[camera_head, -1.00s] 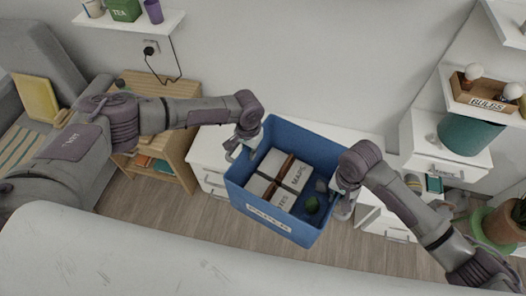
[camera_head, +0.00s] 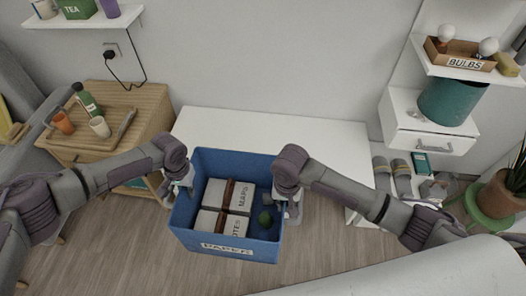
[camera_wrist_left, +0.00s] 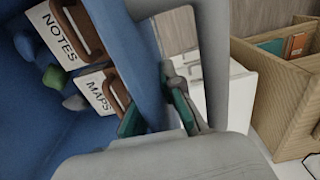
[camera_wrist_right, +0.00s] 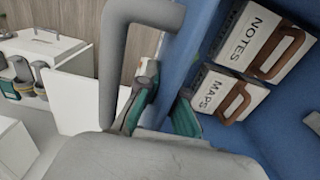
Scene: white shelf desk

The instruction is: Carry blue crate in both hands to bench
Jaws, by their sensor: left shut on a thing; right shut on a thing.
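The blue crate (camera_head: 235,165) is held between my two grippers in the head view, above the floor and in front of a long white desk top (camera_head: 280,128). My left gripper (camera_head: 184,184) is shut on the crate's left wall. Its fingers (camera_wrist_left: 156,112) straddle the wall in the left wrist view. My right gripper (camera_head: 291,208) is shut on the right wall, with its fingers (camera_wrist_right: 160,112) on either side. The crate's underside is hidden.
A wooden cabinet (camera_head: 150,105) with a tray, cups and a green bottle (camera_head: 88,103) stands left. At right are a white drawer unit (camera_head: 425,143), a teal pot (camera_head: 447,102), a bulb box (camera_head: 460,58) and a potted plant (camera_head: 505,195). The desk top's visible part is clear.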

